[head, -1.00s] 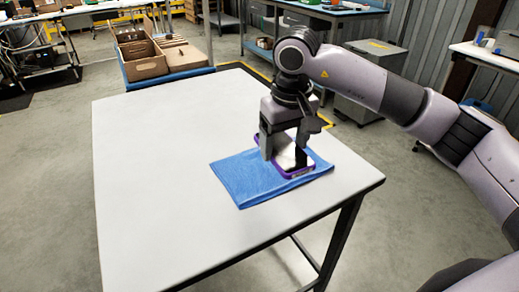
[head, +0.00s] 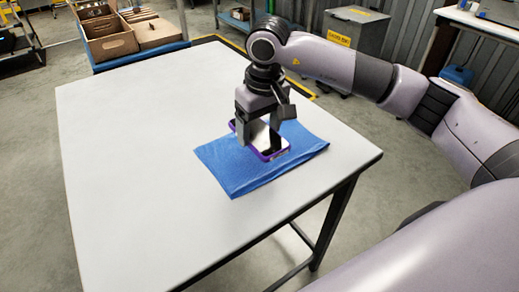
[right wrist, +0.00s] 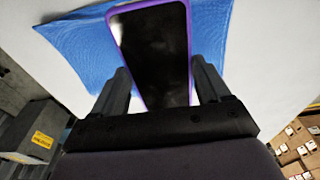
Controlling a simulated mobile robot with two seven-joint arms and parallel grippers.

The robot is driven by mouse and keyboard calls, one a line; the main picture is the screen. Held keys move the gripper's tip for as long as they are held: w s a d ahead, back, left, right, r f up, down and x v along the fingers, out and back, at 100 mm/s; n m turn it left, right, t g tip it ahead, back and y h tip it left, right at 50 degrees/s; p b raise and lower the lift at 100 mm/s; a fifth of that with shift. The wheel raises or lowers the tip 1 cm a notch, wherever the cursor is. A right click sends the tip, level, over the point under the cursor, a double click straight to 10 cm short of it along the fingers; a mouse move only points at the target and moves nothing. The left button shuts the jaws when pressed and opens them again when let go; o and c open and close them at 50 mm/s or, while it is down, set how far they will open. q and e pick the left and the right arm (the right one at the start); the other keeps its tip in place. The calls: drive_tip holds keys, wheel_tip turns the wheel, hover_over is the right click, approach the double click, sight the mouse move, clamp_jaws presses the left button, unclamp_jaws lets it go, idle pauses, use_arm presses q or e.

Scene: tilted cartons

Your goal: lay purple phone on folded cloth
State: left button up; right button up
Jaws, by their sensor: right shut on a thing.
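The purple phone (head: 270,153) has a dark glossy face and a purple rim. My right gripper (head: 259,141) is shut on it, with one finger at each long side. The right wrist view shows the phone (right wrist: 155,50) between the two fingers (right wrist: 161,85), over the cloth. The blue folded cloth (head: 225,172) lies flat near the right side of the pale table (head: 130,150). The phone is over the cloth's back middle part; I cannot tell whether it touches. The fingers hide part of the phone. My left gripper is not in view.
Cardboard boxes (head: 112,47) stand on a blue-edged surface beyond the table's back edge. A grey bin (head: 355,33) stands on the floor behind my right arm. The left and front of the tabletop are clear.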

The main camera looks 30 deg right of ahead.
sight(258, 160)
wheel_tip(258, 160, down, 7)
idle(0.4)
